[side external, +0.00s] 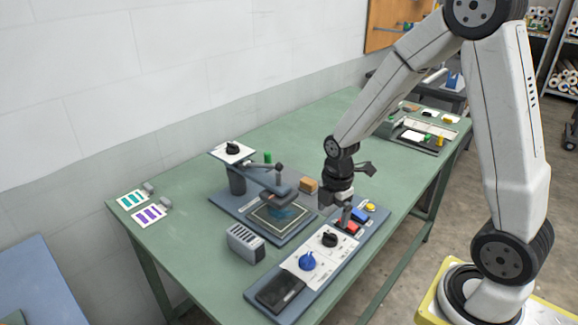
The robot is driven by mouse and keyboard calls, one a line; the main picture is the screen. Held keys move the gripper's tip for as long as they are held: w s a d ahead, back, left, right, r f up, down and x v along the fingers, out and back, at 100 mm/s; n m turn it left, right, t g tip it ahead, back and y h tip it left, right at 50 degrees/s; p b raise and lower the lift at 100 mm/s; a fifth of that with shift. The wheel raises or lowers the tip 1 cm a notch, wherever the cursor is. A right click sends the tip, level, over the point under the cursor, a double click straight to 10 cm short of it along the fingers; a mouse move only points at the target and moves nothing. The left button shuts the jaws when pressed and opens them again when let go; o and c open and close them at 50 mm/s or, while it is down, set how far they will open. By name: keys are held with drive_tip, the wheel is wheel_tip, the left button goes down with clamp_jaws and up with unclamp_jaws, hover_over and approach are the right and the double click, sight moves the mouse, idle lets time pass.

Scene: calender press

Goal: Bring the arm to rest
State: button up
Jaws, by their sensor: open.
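My arm reaches in from the right, and my gripper (345,212) points down over the control panel (285,306) on the green table. My gripper is open, and nothing shows between its fingers. It is close to the red button (353,228) and blue button (360,214); I cannot tell whether it touches either. A yellow button (370,207) sits beyond them. The panel also has a black knob (329,239), a blue knob (307,261) and a dark screen (280,290).
Left of my gripper stands the press (236,180) with a framed plate (278,216). A grey slotted block (245,243) stands in front. Two striped cards (149,214) lie at the left. A tray (420,135) of parts lies at the far end. The green table (195,270) is clear at front left.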

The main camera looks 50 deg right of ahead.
drive_tip(key=s+a+r+m+t, duration=0.2)
drive_tip(key=s+a+m, duration=0.3)
drive_tip(key=m, duration=1)
drive_tip(key=shift+a+r+m, duration=0.4)
drive_tip(key=shift+a+r, duration=0.3)
drive_tip(key=shift+r, duration=0.2)
